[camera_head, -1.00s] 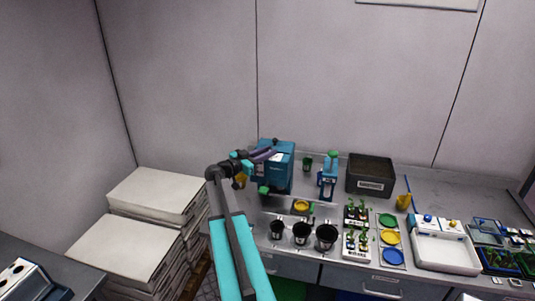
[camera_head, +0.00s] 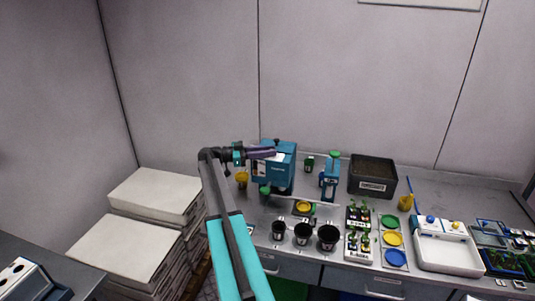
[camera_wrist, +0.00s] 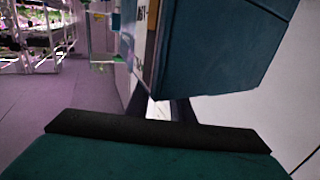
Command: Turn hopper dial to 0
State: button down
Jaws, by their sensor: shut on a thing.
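The hopper is a teal-blue box (camera_head: 285,167) standing at the back left of the bench. A white label shows on its front. In the wrist view the hopper's blue body (camera_wrist: 225,45) fills the upper right, very close. My gripper (camera_head: 273,153) lies level across the hopper's upper front in the head view. Its dark fingers (camera_wrist: 158,112) also show in the wrist view, beside the hopper's lower edge. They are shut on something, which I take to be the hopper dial. The dial's face and numbers are hidden, so I cannot read its setting.
A yellow cup (camera_head: 241,178) stands left of the hopper. A blue device with a green top (camera_head: 329,178) and a black bin (camera_head: 373,175) stand to its right. Several black pots (camera_head: 302,233) are in front. White stacks (camera_head: 155,195) stand left of the bench.

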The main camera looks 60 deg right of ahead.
jog(key=shift+d+m+g+y, duration=0.1)
jog(key=shift+m+g+y, duration=0.2)
dwell(0.4)
jog(key=c, duration=1.6)
grip_release()
jog(key=shift+o, duration=0.2)
jog(key=shift+b+v, duration=0.5)
jog(key=shift+v, duration=0.3)
jog(key=b+v, duration=0.4)
jog(key=v, duration=0.8)
jog(key=shift+b, duration=0.4)
